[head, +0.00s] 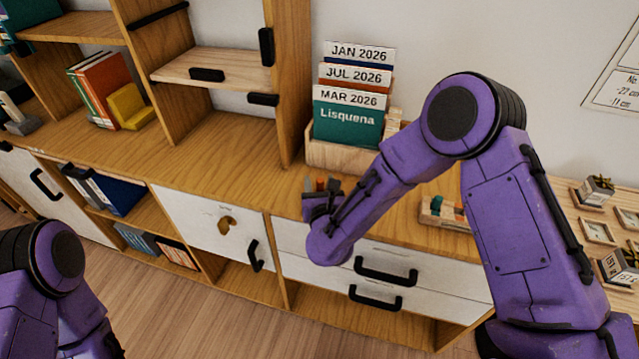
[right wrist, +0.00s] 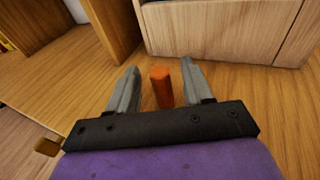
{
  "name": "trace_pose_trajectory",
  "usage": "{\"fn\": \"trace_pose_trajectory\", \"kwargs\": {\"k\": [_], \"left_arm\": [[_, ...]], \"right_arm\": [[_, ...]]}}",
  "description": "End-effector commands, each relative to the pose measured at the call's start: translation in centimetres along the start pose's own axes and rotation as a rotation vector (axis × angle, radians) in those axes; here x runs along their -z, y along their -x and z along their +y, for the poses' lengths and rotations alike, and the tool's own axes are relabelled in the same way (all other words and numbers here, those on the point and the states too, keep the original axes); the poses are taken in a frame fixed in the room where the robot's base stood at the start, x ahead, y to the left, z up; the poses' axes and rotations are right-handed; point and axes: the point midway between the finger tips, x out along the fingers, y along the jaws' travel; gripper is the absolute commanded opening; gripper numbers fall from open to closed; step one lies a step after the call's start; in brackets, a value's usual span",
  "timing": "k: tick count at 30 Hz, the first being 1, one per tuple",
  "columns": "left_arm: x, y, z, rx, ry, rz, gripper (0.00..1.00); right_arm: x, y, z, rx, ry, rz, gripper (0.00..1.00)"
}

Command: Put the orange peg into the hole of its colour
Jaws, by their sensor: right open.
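The orange peg (right wrist: 161,86) stands upright on the wooden cabinet top. In the right wrist view it is between the two grey fingers of my right gripper (right wrist: 160,70), with a gap on each side. In the head view my right gripper (head: 322,188) is low over the cabinet top, and a bit of the orange peg (head: 320,184) shows between its fingers. A small wooden block (head: 433,218) with teal and orange parts lies right of my forearm, partly hidden by my arm. I cannot make out its holes. My left gripper is out of view.
A wooden box (head: 338,157) with month cards stands against the wall just behind the gripper. A shelf upright (head: 290,90) rises to its left. Small frames (head: 597,230) and cubes lie at the far right. The cabinet top left of the gripper is clear.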

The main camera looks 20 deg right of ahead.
Motion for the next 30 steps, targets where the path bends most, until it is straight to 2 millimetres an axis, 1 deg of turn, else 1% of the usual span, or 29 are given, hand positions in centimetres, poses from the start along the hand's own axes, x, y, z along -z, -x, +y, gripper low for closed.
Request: {"fn": "trace_pose_trajectory", "kwargs": {"k": [3, 8, 9, 11, 12, 13, 23, 26, 29, 30], "left_arm": [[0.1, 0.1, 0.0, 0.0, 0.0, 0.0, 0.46], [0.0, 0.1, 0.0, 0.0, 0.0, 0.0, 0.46], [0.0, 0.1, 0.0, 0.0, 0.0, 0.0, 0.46], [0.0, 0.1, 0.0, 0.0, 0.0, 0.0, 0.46], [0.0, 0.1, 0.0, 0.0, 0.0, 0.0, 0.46], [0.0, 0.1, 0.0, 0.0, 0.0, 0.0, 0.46], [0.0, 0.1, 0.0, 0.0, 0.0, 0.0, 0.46], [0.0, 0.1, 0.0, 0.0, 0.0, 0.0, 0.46], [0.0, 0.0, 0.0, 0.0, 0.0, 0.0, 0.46], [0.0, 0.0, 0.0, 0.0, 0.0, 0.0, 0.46]], "right_arm": [[0.1, -0.6, 0.0, 0.0, 0.001, 0.002, 0.5], [0.1, -0.6, 0.0, -0.001, 0.001, 0.002, 0.5], [0.1, -0.6, 0.0, -0.001, 0.001, 0.002, 0.37], [0.1, -0.6, 0.0, -0.001, 0.002, 0.002, 0.18], [0.1, -0.6, 0.0, -0.001, 0.002, 0.002, 0.05], [0.1, -0.6, 0.0, -0.001, 0.002, 0.002, 0.0], [-0.1, -0.5, 0.0, 0.0, 0.001, 0.002, 0.0], [-0.9, -0.5, 0.0, 0.0, 0.0, 0.001, 0.0], [-2.5, -0.2, 0.0, 0.0, -0.002, -0.001, 0.0], [-3.4, 0.0, 0.0, 0.0, -0.004, -0.002, 0.0]]}}
